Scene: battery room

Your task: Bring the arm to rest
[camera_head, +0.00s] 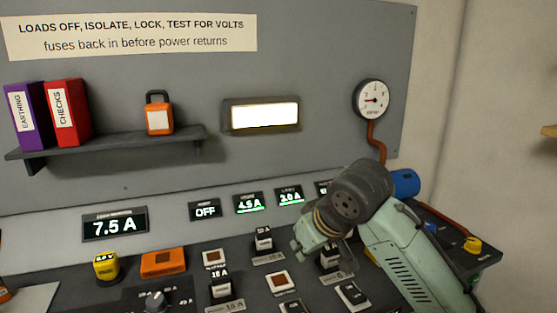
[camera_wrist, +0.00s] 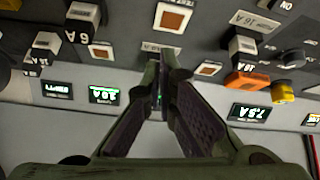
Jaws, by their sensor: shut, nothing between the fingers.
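My gripper (camera_wrist: 163,62) is shut and empty in the wrist view, its two dark fingers meeting at the tips. It hangs over the control panel (camera_wrist: 205,45), which appears upside down there. No object is between the fingers. In the head view my arm comes in from the lower right and bends over the right part of the panel. The fingertips cannot be made out in that view. I cannot tell how far they are above the panel.
Fuse blocks (camera_head: 221,290), an orange block (camera_head: 163,263), a yellow tester (camera_head: 106,266) and a rotary knob (camera_head: 155,300) stand on the panel. Behind, a shelf (camera_head: 110,146) carries two binders (camera_head: 66,113) and an orange padlock (camera_head: 159,118). A gauge (camera_head: 372,99) is at right.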

